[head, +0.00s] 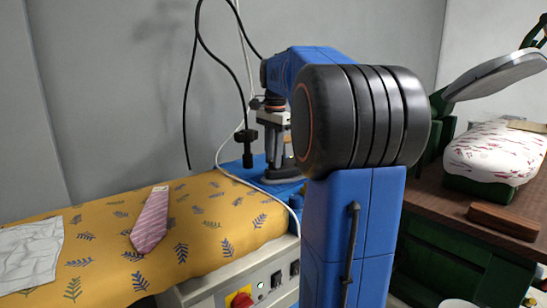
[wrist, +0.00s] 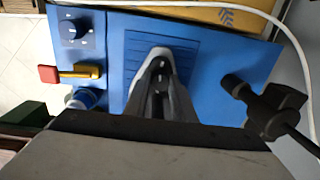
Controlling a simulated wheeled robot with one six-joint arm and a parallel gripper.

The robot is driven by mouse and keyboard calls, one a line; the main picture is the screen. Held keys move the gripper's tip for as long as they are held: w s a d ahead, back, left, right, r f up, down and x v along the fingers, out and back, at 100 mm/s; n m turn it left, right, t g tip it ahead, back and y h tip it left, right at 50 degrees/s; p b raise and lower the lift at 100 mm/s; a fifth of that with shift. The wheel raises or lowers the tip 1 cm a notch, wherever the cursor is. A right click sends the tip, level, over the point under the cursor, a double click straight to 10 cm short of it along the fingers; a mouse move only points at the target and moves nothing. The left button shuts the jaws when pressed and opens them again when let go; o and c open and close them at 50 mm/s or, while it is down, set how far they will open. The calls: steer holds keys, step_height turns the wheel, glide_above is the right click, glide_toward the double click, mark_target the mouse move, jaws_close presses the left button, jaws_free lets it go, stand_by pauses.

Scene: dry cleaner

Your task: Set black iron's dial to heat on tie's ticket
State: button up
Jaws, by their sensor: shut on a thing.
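The black iron (head: 281,177) stands on a blue plate beside the padded ironing board.
A yellow lever with a red end (wrist: 50,74) and a blue knob (wrist: 85,98) are on the plate. A black fitting with a cable (wrist: 265,105) is at its right. White cloth (head: 30,255) lies on the patterned board (head: 215,225). A press (head: 495,150) stands right.

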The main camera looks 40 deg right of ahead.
steer(key=shift+m, duration=1.1)
steer(key=o, duration=1.1)
steer(key=shift+c, duration=0.2)
step_height(320, 180, up, 17)
steer(key=shift+s+r, duration=0.2)
steer(key=shift+s, duration=0.15)
steer(key=shift+a, duration=0.1)
